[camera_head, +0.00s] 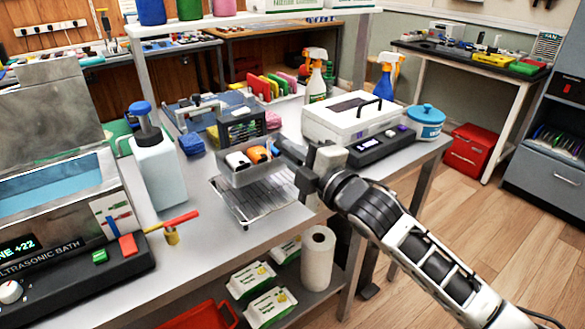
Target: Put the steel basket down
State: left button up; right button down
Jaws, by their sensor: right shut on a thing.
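The steel basket (250,178) is a small grey tray with white and orange items inside. It is held above a wire drying rack (270,201) on the grey bench, and covers the rack's back part. My right gripper (281,149) comes in from the right and is shut on the basket at its right side. The fingertips are partly hidden by the gripper body. I cannot tell how large the gap is between basket and rack. My left gripper is not in view.
A white pump bottle (158,170) and the ultrasonic bath (55,180) stand on the left. A white case (345,115), a black scale (382,145) and a blue-lidded tub (426,124) stand on the right. Spray bottles stand behind. Bare bench (205,235) shows left of the rack.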

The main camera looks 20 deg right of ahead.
jog(key=shift+s+f, duration=0.1)
jog(key=shift+f, duration=1)
jog(key=shift+a+f, duration=0.1)
jog(key=shift+f, duration=0.05)
jog(key=c, duration=1.8)
grip_release()
jog(key=shift+f, duration=0.15)
jog(key=o, duration=0.4)
